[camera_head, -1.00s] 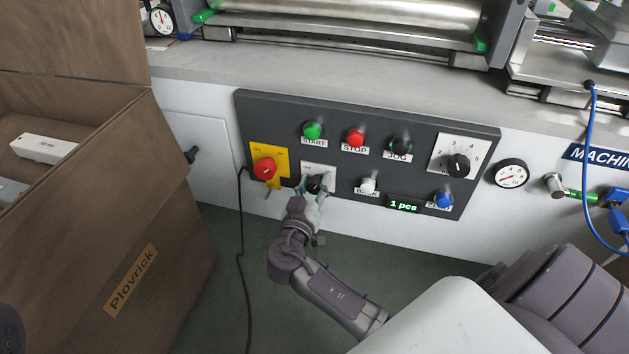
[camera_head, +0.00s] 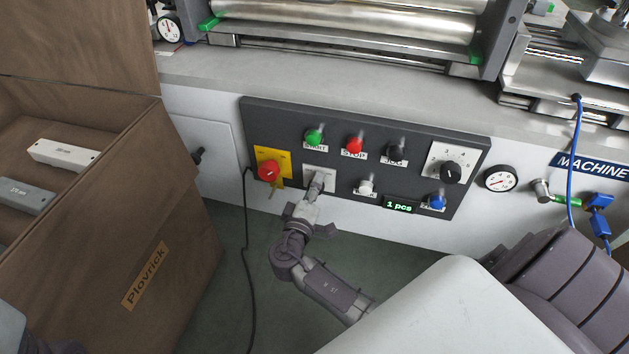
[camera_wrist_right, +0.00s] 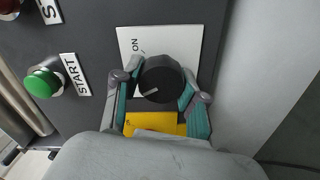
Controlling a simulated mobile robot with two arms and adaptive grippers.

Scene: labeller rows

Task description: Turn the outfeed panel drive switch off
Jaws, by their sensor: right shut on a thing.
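The drive switch is a black rotary knob (camera_wrist_right: 160,72) on a white plate (camera_wrist_right: 126,40), which also shows on the panel in the head view (camera_head: 329,172). Its white pointer line points left and slightly down in the wrist view, away from the ON label above and left of it. Any other label is hidden. My right gripper (camera_head: 317,187) is at the switch, with its teal-padded fingers (camera_wrist_right: 160,88) shut on the knob from both sides. In the head view it hides most of the knob.
The dark panel (camera_head: 262,115) also carries a red knob (camera_head: 269,171) on a yellow plate, a green START button (camera_head: 313,137), a red STOP button (camera_head: 354,145) and a numbered dial (camera_head: 450,172). A brown box (camera_head: 165,255) stands at the left. A black cable hangs left of my right gripper.

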